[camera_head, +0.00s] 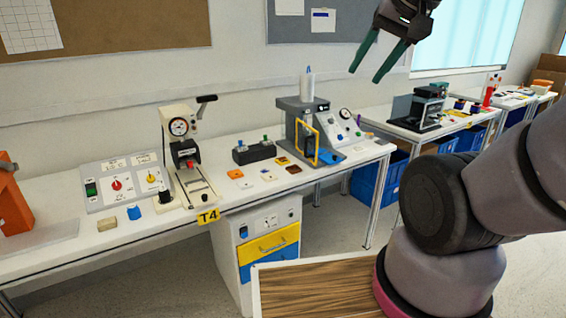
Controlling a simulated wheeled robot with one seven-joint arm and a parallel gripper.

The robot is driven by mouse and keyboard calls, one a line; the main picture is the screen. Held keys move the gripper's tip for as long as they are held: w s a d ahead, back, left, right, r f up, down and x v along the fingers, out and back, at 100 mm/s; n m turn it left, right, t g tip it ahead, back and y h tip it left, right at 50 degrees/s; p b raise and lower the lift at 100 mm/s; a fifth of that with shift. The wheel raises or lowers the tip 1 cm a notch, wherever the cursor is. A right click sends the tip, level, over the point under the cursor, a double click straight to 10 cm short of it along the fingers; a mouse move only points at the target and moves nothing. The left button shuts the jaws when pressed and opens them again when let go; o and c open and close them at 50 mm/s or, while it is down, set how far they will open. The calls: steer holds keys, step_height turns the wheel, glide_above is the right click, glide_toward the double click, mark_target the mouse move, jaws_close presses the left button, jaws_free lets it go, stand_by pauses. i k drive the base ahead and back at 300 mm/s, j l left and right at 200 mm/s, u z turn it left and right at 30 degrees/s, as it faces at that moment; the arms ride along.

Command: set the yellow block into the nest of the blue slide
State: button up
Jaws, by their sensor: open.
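My gripper (366,76) is high in the upper middle, in front of the wall, with its two dark green fingers apart and nothing between them. It is well above the bench and apart from everything on it. I cannot tell which blue part is the slide, and no nest can be made out.
A switch panel (124,183) with red and yellow knobs and a lever press (184,152) stand near the block. A grey machine (297,105) with a yellow frame stands farther right. Several flat coloured tiles lie between. A beige block (107,224) sits near the front edge.

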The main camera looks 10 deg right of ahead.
mark_target(327, 157)
steer(key=i+l+u, duration=0.35)
steer(key=i, duration=0.2)
steer(key=i+l+u, duration=0.4)
steer(key=i, duration=0.15)
steer(key=j, duration=0.1)
